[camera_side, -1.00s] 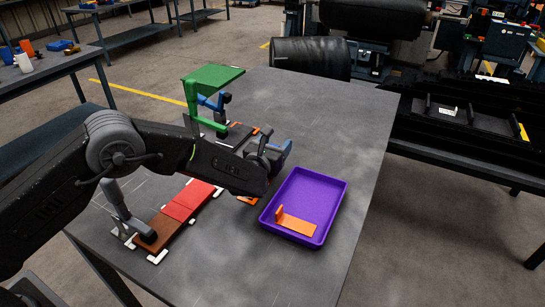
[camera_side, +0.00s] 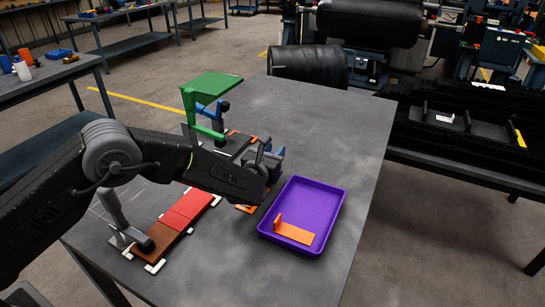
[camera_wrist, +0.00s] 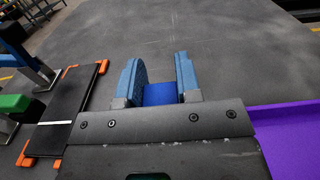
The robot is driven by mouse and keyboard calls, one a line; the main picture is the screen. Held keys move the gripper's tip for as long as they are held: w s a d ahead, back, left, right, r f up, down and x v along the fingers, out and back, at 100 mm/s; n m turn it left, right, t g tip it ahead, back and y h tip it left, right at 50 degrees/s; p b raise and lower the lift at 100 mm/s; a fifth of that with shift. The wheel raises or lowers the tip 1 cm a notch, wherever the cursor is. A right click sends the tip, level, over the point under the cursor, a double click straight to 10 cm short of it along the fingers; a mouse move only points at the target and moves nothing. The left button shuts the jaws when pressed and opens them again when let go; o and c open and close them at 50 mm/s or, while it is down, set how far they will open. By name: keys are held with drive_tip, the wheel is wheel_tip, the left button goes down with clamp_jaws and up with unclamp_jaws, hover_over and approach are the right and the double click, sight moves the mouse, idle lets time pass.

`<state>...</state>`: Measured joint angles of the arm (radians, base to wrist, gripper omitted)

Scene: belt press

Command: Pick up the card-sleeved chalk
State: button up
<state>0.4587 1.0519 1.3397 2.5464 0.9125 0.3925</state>
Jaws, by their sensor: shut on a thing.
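My gripper (camera_wrist: 160,78) has two blue fingers and is shut on a darker blue piece (camera_wrist: 160,94), which I take to be the card-sleeved chalk. Only part of the piece shows between the fingers, and its sleeve cannot be made out. In the side view my gripper (camera_side: 270,156) is over the middle of the table, just left of the purple tray's far end. My own wrist partly hides the held piece there.
The purple tray (camera_side: 340,207) holds an orange bracket (camera_side: 294,233). A red and brown strip (camera_side: 187,207) lies at left beside a grey lever clamp (camera_side: 112,207). A green stand (camera_side: 210,86) rises behind, near a black plate (camera_wrist: 75,95) with orange corners. The table's far right is clear.

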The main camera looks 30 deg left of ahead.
drive_tip(key=s+a+r, duration=0.3)
drive_tip(key=a+r, duration=0.8)
drive_tip(key=shift+a, duration=0.15)
idle(0.3)
